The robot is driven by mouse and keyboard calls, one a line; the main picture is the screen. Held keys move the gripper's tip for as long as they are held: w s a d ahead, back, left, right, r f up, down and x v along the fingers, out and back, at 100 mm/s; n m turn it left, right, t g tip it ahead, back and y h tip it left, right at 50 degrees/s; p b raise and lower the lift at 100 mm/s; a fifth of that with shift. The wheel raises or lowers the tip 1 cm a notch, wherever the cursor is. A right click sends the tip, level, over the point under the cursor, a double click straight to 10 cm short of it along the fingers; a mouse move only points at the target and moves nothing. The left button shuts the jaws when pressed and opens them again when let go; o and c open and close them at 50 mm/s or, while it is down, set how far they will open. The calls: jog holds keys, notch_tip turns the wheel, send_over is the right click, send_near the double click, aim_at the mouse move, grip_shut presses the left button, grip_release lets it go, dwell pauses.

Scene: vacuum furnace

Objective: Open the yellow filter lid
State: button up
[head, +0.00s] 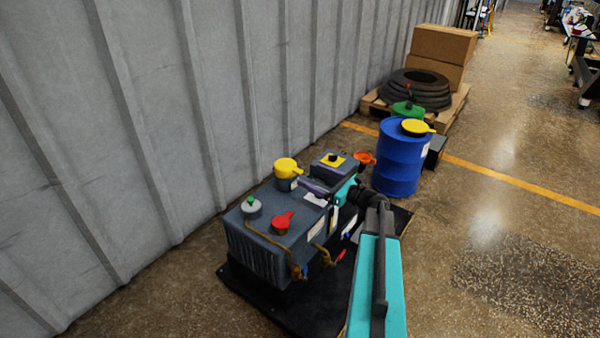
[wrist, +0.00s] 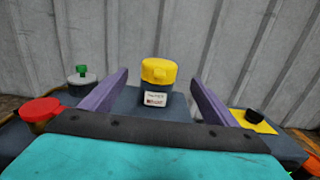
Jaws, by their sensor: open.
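The yellow filter lid (head: 287,168) sits on a dark grey cylinder on top of the grey machine (head: 252,240). It also shows in the wrist view (wrist: 158,71), with a white label (wrist: 156,99) on the cylinder below it. The lid looks seated flat on the cylinder. My gripper (head: 318,187) is open, with two purple fingers. In the wrist view the fingers (wrist: 160,95) stand left and right of the filter, apart from it, with the lid between and beyond them. Nothing is held.
A red cap (head: 282,221) and a grey cap with a green knob (head: 250,206) stand on the machine. A box with a yellow plate (head: 334,160) is to the right. A blue drum (head: 398,160) stands beyond. A corrugated wall (head: 150,120) rises close behind the machine.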

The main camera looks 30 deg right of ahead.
aim_at(299, 169)
jog(key=shift+b+x, duration=0.7)
jog(key=shift+x, duration=2.9)
jog(key=c, duration=1.5)
jog(key=shift+a+r+p, duration=0.15)
jog(key=shift+a+p, duration=0.1)
jog(key=shift+p, duration=0.1)
